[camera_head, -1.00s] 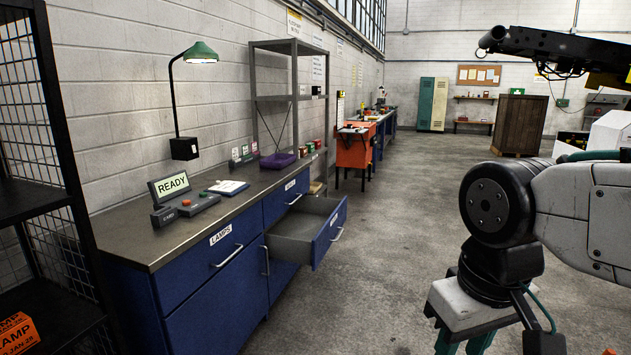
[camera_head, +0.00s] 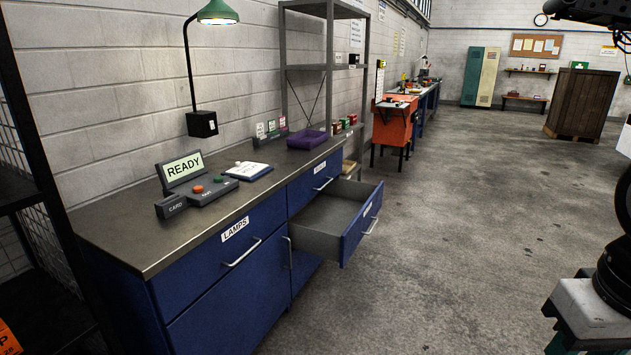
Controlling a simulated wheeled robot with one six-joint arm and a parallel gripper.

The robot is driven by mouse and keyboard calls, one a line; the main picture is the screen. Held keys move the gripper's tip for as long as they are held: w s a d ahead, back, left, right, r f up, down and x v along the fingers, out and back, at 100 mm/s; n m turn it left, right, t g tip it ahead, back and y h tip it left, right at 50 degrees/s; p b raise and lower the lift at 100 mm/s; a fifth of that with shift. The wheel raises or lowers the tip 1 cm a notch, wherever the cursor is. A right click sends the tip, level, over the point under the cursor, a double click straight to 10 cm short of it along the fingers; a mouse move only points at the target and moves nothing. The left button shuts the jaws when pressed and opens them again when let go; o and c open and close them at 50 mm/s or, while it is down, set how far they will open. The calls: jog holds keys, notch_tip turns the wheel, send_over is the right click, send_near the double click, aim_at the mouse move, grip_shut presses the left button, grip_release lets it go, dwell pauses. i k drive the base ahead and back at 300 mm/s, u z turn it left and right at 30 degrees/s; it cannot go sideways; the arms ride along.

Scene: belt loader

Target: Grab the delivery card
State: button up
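A dark card rack (camera_head: 272,138) stands on the counter against the wall, with small upright cards in white, pink and green. Their print is too small to read, so I cannot tell which is the delivery card. A grey console (camera_head: 203,190) with a READY screen and a slot part marked CARD sits nearer. My gripper (camera_head: 572,345) is at the bottom right edge, well apart from the counter. Only its white body and some teal finger parts show; the fingertips are cut off.
A drawer (camera_head: 322,243) of the blue cabinet (camera_head: 225,300) stands open into the aisle. A clipboard (camera_head: 248,171), purple tray (camera_head: 307,139) and lamp (camera_head: 217,14) are on or above the counter. Dark shelving (camera_head: 50,230) is at left. The concrete floor (camera_head: 470,220) at right is clear.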

aim_at(247, 168)
jog(key=i, duration=3.45)
jog(key=u, duration=1)
